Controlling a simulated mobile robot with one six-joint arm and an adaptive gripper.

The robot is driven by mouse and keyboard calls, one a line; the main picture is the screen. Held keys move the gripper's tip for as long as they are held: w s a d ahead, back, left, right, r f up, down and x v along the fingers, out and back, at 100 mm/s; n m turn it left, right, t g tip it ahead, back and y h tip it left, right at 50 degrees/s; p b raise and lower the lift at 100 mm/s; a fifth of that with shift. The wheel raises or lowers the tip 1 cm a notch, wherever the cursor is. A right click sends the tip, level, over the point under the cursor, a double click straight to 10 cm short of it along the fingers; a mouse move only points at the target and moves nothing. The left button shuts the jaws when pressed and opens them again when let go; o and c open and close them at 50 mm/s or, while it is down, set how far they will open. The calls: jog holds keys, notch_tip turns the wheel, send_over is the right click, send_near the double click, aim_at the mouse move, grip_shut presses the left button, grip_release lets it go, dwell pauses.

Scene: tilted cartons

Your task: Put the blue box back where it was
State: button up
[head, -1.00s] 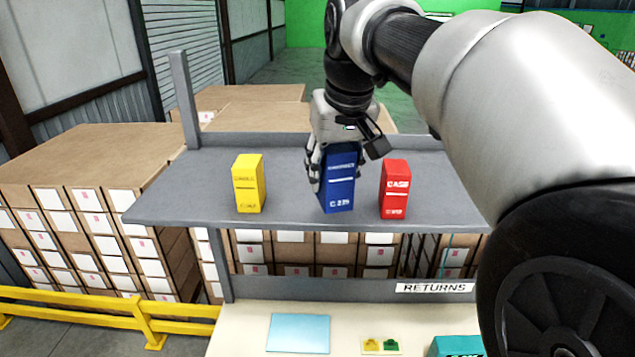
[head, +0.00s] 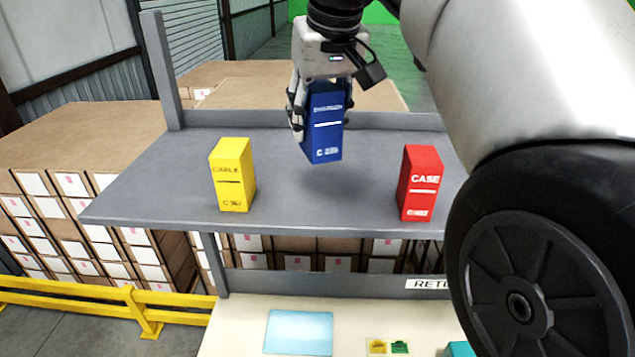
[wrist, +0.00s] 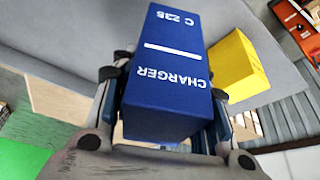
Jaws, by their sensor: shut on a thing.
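The blue box (head: 324,128), labelled CHARGER in the wrist view (wrist: 168,75), is held by my gripper (head: 318,95). In the wrist view the fingers (wrist: 165,110) close on both sides of it. It hangs slightly tilted above the grey shelf (head: 150,185), with its shadow below and a gap under its base. It is between the yellow box (head: 232,175) on the left and the red box (head: 419,184) on the right, apart from both. The yellow box also shows in the wrist view (wrist: 236,68).
The shelf between the yellow and red boxes is clear. A grey post (head: 162,70) stands at the shelf's back left corner. Below is a pale bench (head: 235,330) with a light blue sheet (head: 298,332) and a RETURNS sign (head: 430,283). Stacked cartons (head: 85,140) stand behind and left.

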aim_at(317, 151)
jog(key=f, duration=0.4)
jog(key=f+b, duration=0.1)
jog(key=shift+s+f, duration=0.4)
jog(key=x, duration=0.3)
jog(key=shift+s+d+f, duration=0.15)
jog(key=shift+d+f, duration=0.05)
jog(key=shift+f, duration=0.1)
jog(key=shift+s+f+b, duration=0.2)
jog(key=shift+f+b, duration=0.1)
jog(key=shift+f, duration=0.05)
jog(key=shift+w+f, duration=0.1)
jog(key=o, duration=1.1)
